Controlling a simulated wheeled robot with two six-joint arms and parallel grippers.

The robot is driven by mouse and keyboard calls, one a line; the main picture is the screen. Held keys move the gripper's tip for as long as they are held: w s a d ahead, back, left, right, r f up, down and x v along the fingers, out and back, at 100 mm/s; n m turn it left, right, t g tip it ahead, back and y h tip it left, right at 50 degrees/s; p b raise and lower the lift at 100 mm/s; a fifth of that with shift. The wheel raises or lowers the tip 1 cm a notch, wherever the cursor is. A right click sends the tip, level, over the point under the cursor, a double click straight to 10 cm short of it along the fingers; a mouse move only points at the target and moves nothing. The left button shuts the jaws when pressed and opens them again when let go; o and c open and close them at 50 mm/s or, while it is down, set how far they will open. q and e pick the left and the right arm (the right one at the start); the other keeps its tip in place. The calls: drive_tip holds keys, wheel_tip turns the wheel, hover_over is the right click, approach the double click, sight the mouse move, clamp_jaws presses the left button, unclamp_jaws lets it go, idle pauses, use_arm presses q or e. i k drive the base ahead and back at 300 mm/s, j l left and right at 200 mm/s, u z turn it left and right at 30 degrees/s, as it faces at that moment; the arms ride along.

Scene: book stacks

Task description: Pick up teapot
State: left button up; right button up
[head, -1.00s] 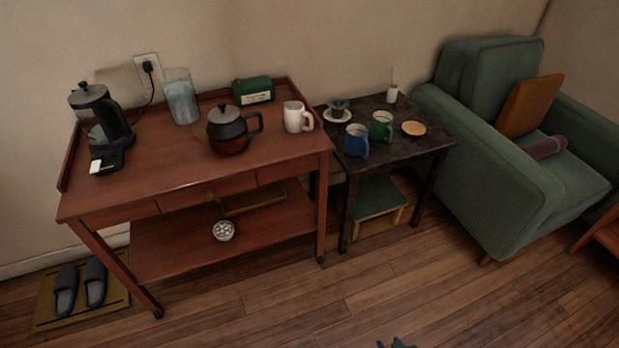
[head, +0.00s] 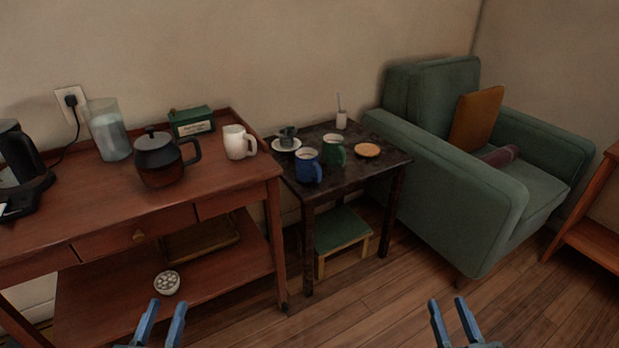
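The teapot (head: 162,162) is dark with a brownish see-through body, a grey lid and a black handle on its right. It stands upright on top of the reddish wooden cart (head: 215,181). My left gripper (head: 166,310) is at the bottom of the head view, in front of the cart and well below the teapot, its two blue fingers apart and empty. My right gripper (head: 452,310) is at the bottom right over the floor, its fingers also apart and empty. Neither gripper touches the teapot.
On the cart, a white pitcher (head: 239,143), green box (head: 191,122), glass jug (head: 108,132) and black coffee maker (head: 20,165) surround the teapot. A dark side table (head: 337,180) holds mugs. A green armchair (head: 460,190) stands right. Open floor (head: 370,305) lies in front.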

sight(162, 168)
drive_tip(key=j+z, duration=0.2)
drive_tip(key=j, duration=0.35)
drive_tip(key=j+z, duration=0.15)
drive_tip(key=j, duration=0.35)
drive_tip(key=k+j+z, duration=0.2)
drive_tip(key=j, duration=0.35)
drive_tip(key=j+z, duration=0.2)
drive_tip(key=j, duration=0.3)
